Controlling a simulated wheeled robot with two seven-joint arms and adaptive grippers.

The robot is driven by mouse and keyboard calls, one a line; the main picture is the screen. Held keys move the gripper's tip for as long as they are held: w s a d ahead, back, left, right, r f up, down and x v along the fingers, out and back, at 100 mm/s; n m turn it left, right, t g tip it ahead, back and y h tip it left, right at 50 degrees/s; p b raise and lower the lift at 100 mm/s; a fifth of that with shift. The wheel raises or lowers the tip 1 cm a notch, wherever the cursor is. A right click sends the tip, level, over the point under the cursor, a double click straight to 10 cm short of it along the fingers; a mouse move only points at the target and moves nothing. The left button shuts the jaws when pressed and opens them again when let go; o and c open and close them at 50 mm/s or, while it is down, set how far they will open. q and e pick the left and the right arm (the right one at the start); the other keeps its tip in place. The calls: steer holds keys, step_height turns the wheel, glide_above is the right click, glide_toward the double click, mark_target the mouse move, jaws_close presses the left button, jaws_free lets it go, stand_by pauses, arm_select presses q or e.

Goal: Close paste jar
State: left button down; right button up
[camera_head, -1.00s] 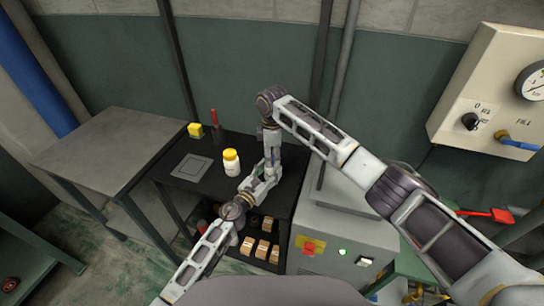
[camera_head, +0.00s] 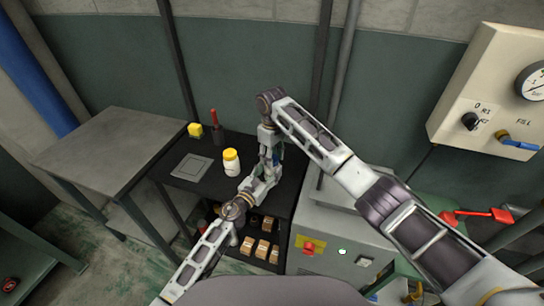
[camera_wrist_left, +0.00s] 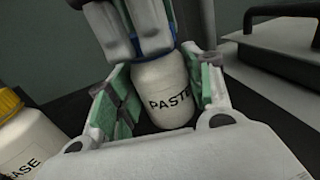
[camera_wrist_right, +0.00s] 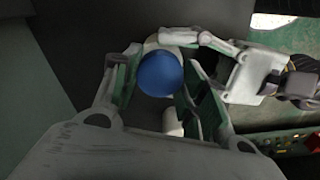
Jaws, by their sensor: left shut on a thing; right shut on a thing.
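The white paste jar (camera_wrist_left: 165,95), labelled PASTE, stands between the fingers of my left gripper (camera_wrist_left: 160,108), which is shut on it. A blue lid (camera_wrist_right: 160,73) is between the fingers of my right gripper (camera_wrist_right: 157,80), which is shut on it. The lid's blue edge (camera_wrist_left: 182,48) shows right at the jar's mouth in the left wrist view. I cannot tell whether it is threaded on or only resting. In the head view, both grippers meet at the right side of the black table (camera_head: 210,188), and they mostly hide the jar.
A white jar with a yellow lid (camera_head: 232,162) stands left of my grippers. A grey machine (camera_head: 345,225) stands to the right.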

steer(key=m, duration=0.2)
steer(key=shift+a+m, duration=0.1)
steer(key=shift+m, duration=0.3)
steer(key=o, duration=1.1)
steer(key=shift+r, duration=2.25)
steer(key=shift+c, duration=0.3)
